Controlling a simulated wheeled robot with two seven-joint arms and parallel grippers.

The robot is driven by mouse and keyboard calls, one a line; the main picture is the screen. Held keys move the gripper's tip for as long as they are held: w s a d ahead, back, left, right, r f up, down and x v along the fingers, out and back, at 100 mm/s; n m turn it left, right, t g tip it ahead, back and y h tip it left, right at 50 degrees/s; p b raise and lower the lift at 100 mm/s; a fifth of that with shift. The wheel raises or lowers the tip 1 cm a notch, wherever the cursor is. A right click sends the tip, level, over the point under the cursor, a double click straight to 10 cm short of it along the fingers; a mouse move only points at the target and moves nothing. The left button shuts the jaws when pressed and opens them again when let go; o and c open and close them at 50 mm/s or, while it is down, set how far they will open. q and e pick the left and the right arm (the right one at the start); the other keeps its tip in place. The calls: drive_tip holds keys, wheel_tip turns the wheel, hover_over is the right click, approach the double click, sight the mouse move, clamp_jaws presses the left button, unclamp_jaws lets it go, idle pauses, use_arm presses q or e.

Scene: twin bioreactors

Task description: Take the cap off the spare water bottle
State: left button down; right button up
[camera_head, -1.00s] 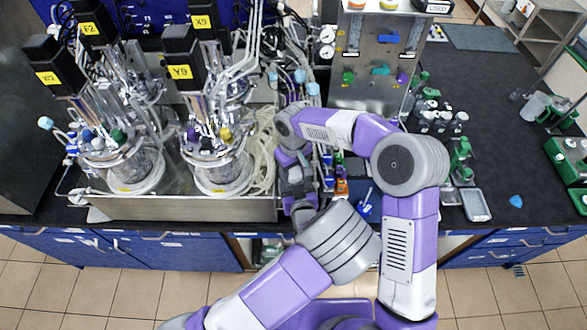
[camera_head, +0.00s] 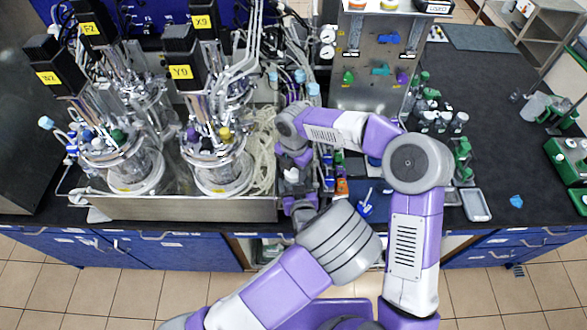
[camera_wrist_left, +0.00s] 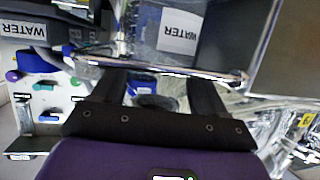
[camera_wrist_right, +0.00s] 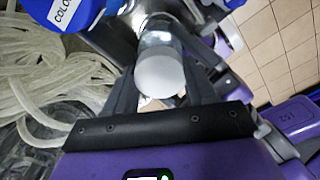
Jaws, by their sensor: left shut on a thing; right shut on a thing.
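My right gripper (camera_head: 292,168) is shut on a white cap (camera_wrist_right: 160,72), which faces the right wrist camera between the two fingers. The clear body of the spare water bottle (camera_wrist_right: 160,40) shows beyond the cap. I cannot tell whether cap and bottle are apart. A small white piece (camera_head: 291,174) shows between my grippers in the head view. My left gripper (camera_head: 299,193) is just below the right one, shut on the bottle. In the left wrist view, a clear container with a WATER label (camera_wrist_left: 178,30) shows beyond the fingers. The bottle's body is mostly hidden in the head view.
The metal tray (camera_head: 180,208) with bioreactors stands left of my grippers. Pale coiled tubing (camera_wrist_right: 40,100) lies close by. A metal control panel (camera_head: 368,75) stands behind my right arm. Small bottles (camera_head: 440,122) and a grey tray (camera_head: 475,204) are to the right.

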drive_tip(key=n, duration=0.9)
drive_tip(key=shift+d+n, duration=0.1)
drive_tip(key=shift+n, duration=0.3)
drive_tip(key=n, duration=0.3)
drive_tip(key=shift+s+f+n, duration=0.1)
drive_tip(key=shift+n, duration=0.3)
drive_tip(key=shift+s+f+n, duration=0.15)
drive_tip(key=shift+f+n, duration=0.05)
drive_tip(key=shift+n, duration=0.7)
drive_tip(key=shift+r+n, duration=0.1)
drive_tip(key=shift+n, duration=0.7)
drive_tip(key=shift+r, duration=0.15)
